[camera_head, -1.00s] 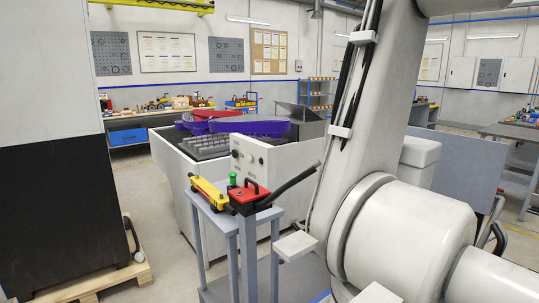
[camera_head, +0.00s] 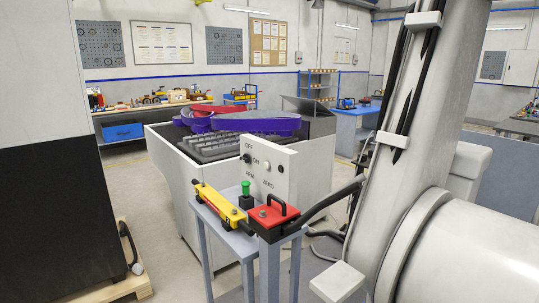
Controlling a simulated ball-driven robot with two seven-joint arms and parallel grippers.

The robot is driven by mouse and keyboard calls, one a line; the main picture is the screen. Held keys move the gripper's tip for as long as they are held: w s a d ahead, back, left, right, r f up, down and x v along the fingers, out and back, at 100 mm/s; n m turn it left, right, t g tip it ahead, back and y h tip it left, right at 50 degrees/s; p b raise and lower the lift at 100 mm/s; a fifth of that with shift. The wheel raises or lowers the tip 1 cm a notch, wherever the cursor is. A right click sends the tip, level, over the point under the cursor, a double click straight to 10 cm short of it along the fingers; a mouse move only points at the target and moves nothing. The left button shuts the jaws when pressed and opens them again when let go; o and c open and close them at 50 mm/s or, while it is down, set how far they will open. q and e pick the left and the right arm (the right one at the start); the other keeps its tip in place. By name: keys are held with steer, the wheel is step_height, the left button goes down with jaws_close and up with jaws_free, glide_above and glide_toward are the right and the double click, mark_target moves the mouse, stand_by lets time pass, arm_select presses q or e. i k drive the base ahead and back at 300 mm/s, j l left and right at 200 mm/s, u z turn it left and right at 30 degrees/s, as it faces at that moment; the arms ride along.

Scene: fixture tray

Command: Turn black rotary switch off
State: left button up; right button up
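A pale control panel (camera_head: 270,158) stands upright at the middle of the head view, behind a small grey stand. A small black knob (camera_head: 246,158), which looks like the black rotary switch, is on its left side near OFF and ON lettering. Its pointer direction is too small to tell. Two other small round controls sit to its right, one light and one dark. Neither of my grippers is in view.
A grey stand (camera_head: 238,243) holds a yellow bar (camera_head: 220,205), a green-topped button (camera_head: 246,188) and a red block with black handle (camera_head: 273,215). A large white machine arm (camera_head: 410,130) fills the right. A dark cabinet (camera_head: 45,215) stands left. Floor is clear between cabinet and stand.

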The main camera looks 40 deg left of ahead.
mark_target(245, 158)
steer(key=i+j+z, duration=0.2)
steer(key=j, duration=0.75)
steer(key=i+j+z, duration=0.15)
steer(key=j, duration=0.8)
steer(key=j+z, duration=0.2)
steer(key=j, duration=0.8)
